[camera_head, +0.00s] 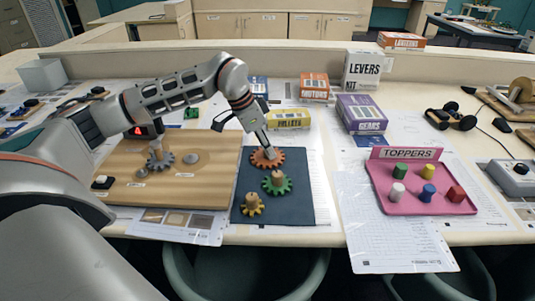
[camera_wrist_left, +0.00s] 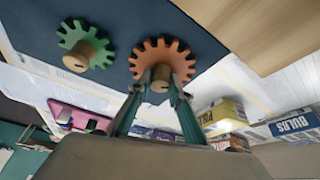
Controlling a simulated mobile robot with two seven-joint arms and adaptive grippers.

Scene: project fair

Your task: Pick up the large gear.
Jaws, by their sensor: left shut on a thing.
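The large gear (camera_head: 258,160) is orange-red with a wooden knob, at the back of the dark blue mat (camera_head: 301,198). My left gripper (camera_head: 268,147) reaches down from above and is shut on the gear's knob. In the left wrist view the two fingers (camera_wrist_left: 160,90) are on either side of the knob of the large gear (camera_wrist_left: 149,54). I cannot tell whether the gear touches the mat or is slightly above it. My right gripper is not in view.
A wooden board (camera_head: 214,183) with a grey gear (camera_head: 160,161) and pegs lies left of the mat. A pink toppers tray (camera_head: 434,206) is to the right.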

